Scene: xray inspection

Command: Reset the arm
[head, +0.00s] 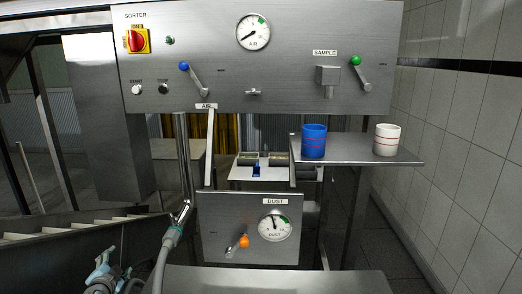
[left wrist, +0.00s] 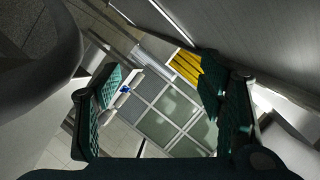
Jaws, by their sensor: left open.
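Floor and a distant glazed surface show beyond the gap. My right gripper is not in view.
A lower DUST panel (head: 216,212) has an orange-knob lever. A blue cup (head: 314,141) and a white cup (head: 387,140) stand on the right shelf (head: 350,152). The hose meets a metal pipe.

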